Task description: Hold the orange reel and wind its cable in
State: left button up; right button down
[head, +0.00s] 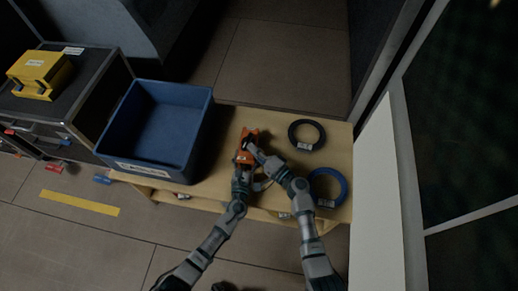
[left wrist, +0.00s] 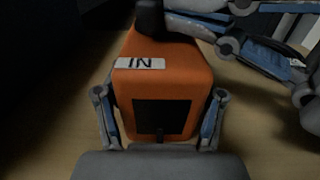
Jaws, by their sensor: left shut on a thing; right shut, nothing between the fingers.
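The orange reel (head: 247,142) stands on the wooden bench, right of the blue bin. In the left wrist view it is an orange box-like body (left wrist: 165,72) with a white label reading "IN" and a dark square panel. My left gripper (head: 243,163) is shut on it, with one finger on each side (left wrist: 160,118). My right gripper (head: 253,147) is shut and empty, close beside the reel's top; its fingers (left wrist: 200,25) show near a dark knob (left wrist: 150,18) on the reel. I cannot tell whether they touch the knob. The cable is not clearly visible.
A blue bin (head: 200,135) stands left on the bench (head: 335,150). A yellow case (head: 38,72) sits on a dark box at far left.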

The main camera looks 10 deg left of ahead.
pick_arm(q)
jog(key=shift+r, duration=0.1)
pick_arm(e)
jog(key=s+a+v, duration=0.1)
jog(key=s+v, duration=0.1)
jog(key=v, duration=1.1)
jog(key=w+a+r+n+g+h, duration=0.2)
jog(key=a+r+n+g, duration=0.3)
jog(key=a+n+g, duration=0.15)
jog(key=w+d+r+m+t+h, duration=0.1)
jog(key=w+d+r+t+h, duration=0.1)
jog(key=w+d+r+h, duration=0.5)
jog(key=shift+h, duration=0.7)
jog(key=w+a+f, duration=0.1)
jog(key=a+f, duration=0.1)
jog(key=f, duration=0.1)
jog(key=w+a+f, duration=0.2)
jog(key=a+f, duration=0.1)
jog(key=w+a+f, duration=0.1)
jog(key=a+f, duration=0.2)
jog(key=f, duration=0.1)
jog(key=shift+w+f, duration=0.1)
jog(key=shift+w, duration=0.25)
jog(key=shift+w+a, duration=0.15)
jog(key=shift+a, duration=0.5)
